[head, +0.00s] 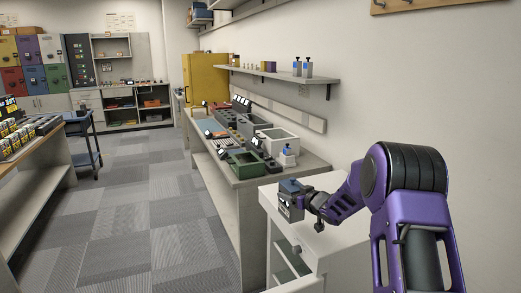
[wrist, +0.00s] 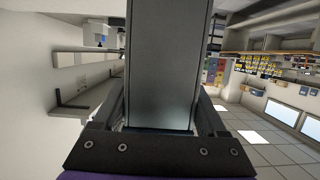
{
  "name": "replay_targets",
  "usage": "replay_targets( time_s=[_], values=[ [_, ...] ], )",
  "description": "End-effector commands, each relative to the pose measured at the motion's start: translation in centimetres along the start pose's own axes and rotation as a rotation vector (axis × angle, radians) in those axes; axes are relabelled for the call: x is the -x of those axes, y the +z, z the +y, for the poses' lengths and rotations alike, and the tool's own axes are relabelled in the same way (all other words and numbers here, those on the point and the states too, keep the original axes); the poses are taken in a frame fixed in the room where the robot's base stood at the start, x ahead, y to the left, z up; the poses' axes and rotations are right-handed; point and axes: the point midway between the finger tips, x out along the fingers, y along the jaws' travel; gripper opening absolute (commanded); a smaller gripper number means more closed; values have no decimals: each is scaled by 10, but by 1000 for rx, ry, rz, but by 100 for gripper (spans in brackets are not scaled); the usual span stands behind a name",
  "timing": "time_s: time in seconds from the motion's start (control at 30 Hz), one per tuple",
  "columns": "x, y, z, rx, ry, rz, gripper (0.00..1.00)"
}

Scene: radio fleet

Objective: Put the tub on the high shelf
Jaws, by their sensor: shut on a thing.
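My gripper (head: 303,203) is shut on a grey, box-shaped tub (wrist: 165,60), which fills the middle of the wrist view between the two fingers. In the head view the tub (head: 290,205) is small and dark grey with a bluish top, held near the white cabinet at the right. A wall shelf (head: 275,74) runs above the workbench, with a few small items and two blue-topped bottles on it. Another shelf (head: 225,18) is higher up and further back, only partly in view. I cannot tell which one the task names.
The workbench (head: 305,165) below the wall shelf is crowded with a green bin (head: 243,163), a white bin (head: 278,140), radios and chargers. A white cabinet (head: 325,235) with drawers stands close in front. The carpeted floor (head: 130,200) to the left is clear. A yellow cabinet (head: 205,78) stands behind.

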Motion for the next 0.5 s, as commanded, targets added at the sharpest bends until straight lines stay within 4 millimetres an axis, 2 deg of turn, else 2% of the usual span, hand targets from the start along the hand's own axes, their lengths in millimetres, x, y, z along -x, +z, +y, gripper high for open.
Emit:
replay_targets(
  time_s=[0.03,0.2,0.37,0.5],
  values=[
    [7,9,-12,-4,1,-2,6],
    [38,46,-40,-22,56,-3,6],
    [77,82,-56,-52,156,-3,6],
    [118,113,-62,-81,257,-4,6]
  ],
)
